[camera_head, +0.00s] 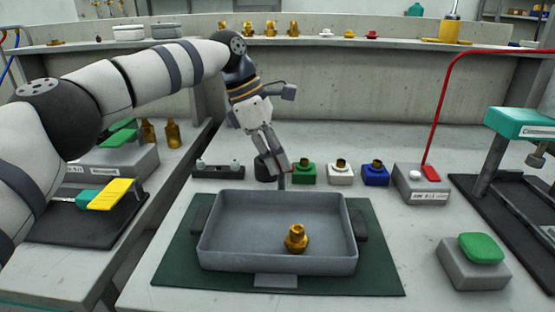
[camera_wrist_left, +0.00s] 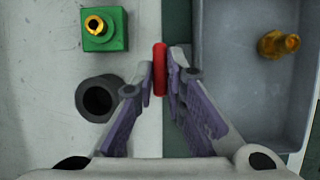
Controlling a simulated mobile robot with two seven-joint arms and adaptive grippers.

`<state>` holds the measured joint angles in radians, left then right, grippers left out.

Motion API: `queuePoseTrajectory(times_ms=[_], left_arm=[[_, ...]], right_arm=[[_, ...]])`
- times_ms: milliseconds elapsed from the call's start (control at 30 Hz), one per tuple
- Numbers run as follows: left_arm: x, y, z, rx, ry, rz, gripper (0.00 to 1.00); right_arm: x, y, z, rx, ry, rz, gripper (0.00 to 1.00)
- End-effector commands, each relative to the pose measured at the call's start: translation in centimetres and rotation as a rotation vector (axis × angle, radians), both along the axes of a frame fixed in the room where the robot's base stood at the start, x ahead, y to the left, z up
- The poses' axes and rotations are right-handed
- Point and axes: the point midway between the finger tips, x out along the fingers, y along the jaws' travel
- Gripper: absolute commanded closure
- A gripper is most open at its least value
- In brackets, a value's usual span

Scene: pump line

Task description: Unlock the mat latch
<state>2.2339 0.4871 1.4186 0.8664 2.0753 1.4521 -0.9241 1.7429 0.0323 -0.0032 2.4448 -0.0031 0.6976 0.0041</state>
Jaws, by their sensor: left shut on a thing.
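A dark green mat (camera_head: 380,270) lies on the bench under a grey tray (camera_head: 278,266) that holds a brass fitting (camera_head: 296,239). In the wrist view, a narrow red handle (camera_wrist_left: 160,68), which looks like the mat latch, stands at the mat's edge beside the tray. My left gripper (camera_head: 281,168) reaches down behind the tray's far wall. Its two fingertips (camera_wrist_left: 160,80) are shut on the red handle, one on each side. The handle's base is hidden, so I cannot tell its locked state. My right gripper is not in view.
Green (camera_head: 304,175), white (camera_head: 340,175) and blue (camera_head: 375,175) blocks with brass fittings stand behind the tray. A dark hollow cylinder (camera_wrist_left: 99,98) is close beside my left fingers. A grey box with a green button (camera_head: 480,248) stands at right.

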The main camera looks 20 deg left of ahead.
Motion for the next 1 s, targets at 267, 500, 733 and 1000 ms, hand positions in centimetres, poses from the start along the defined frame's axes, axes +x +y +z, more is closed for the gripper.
queuePoseTrajectory(times_ms=[267, 500, 733, 1000], left_arm=[[0.0, 0.0, 0.0, 0.002, 0.0, -0.009, 1.0], [0.0, 0.0, 0.0, 0.002, 0.0, -0.009, 0.75], [0.0, 0.0, 0.0, 0.001, 0.0, -0.009, 0.68], [-0.2, 1.1, 2.9, -0.001, -0.005, -0.006, 0.68]], right_arm=[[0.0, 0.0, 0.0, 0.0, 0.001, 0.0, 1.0], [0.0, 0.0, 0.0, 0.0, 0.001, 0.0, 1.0], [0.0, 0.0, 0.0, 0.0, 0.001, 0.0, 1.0], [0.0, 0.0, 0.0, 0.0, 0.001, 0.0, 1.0]])
